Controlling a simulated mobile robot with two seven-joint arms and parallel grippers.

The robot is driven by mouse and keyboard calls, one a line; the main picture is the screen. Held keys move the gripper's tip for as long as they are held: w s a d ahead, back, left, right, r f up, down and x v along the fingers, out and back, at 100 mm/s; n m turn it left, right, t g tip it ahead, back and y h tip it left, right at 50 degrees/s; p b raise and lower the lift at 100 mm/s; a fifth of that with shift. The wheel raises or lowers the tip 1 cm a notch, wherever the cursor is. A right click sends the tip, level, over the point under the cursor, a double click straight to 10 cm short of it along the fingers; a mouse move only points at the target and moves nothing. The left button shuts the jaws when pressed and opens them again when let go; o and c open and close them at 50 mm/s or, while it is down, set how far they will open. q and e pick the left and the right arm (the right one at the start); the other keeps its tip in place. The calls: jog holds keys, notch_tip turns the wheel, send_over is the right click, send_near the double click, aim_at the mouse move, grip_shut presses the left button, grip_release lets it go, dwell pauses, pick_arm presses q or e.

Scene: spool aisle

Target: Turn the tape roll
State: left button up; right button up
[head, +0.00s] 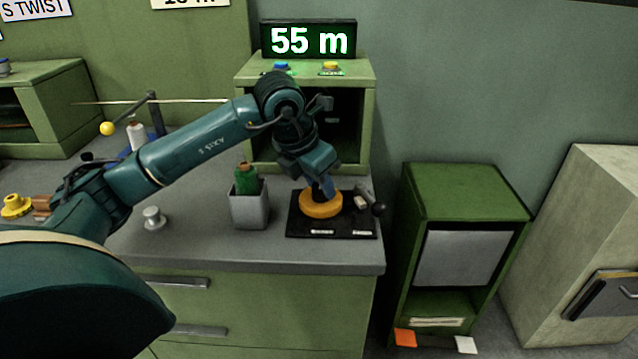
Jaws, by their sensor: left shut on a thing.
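The tape roll (321,204) is a yellow-orange ring lying flat on a black base plate (305,228) near the counter's right front corner. My left gripper (326,190) points down from above and is shut on the tape roll. Its fingers hide the roll's middle and part of its far side. A small lever with a dark round knob (379,209) stands at the plate's right side. My right gripper does not show.
A grey bin (250,208) holding a green spool (246,180) stands just left of the plate. Behind is a green cabinet (367,76) with a display (308,40) reading "55 m". A small metal knob-like piece (154,218) stands on the counter at left.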

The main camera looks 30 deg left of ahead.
pick_arm(q)
jog(key=shift+a+m+h, duration=0.1)
jog(key=shift+m+h, duration=0.2)
jog(key=shift+m, duration=0.6)
jog(key=m+h, duration=0.1)
jog(key=m, duration=0.1)
jog(key=m+g, duration=0.1)
jog(key=m, duration=0.2)
jog(key=shift+w+a+r+h, duration=0.1)
jog(key=shift+w+r+h, duration=0.05)
jog(key=shift+h, duration=0.25)
jog(key=shift+m+g+p, duration=0.4)
jog(key=shift+m+g, duration=0.1)
jog(key=shift+m, duration=0.7)
jog(key=shift+w+m+g+h, duration=0.1)
jog(key=shift+m+g+h, duration=0.25)
jog(key=shift+m, duration=0.55)
jog(key=m+g, duration=0.1)
jog(key=m, duration=0.1)
jog(key=shift+m+p, duration=0.35)
jog(key=shift+m, duration=0.05)
jog(key=shift+w+m+g, duration=0.1)
jog(key=shift+m+g, duration=0.15)
jog(key=shift+m, duration=0.45)
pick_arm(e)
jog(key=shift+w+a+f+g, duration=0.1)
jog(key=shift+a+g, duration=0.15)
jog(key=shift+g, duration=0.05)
pick_arm(q)
jog(key=o, duration=1)
